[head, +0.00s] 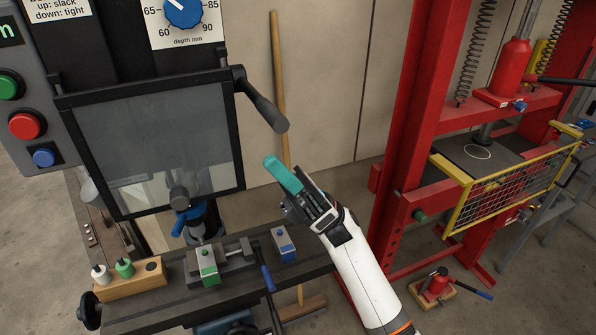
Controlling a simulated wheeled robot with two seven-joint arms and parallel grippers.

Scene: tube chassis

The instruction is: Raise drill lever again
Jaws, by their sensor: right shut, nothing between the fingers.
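The drill lever (262,102) is a dark handle on the right side of the drill, angling down and to the right from its hub to a thick rounded grip. My right gripper (283,175) comes up from the lower right, with a teal part at its front end. It is shut and holds nothing. It sits below the lever's grip in the picture, with a visible gap between them. My left gripper is not in view.
A clear guard (150,140) with a black frame covers the drill front. A vise (235,258) with a green-topped block and a blue block (284,243) are on the bench below. A broom handle (279,80) leans behind the lever. A red press (405,150) stands right.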

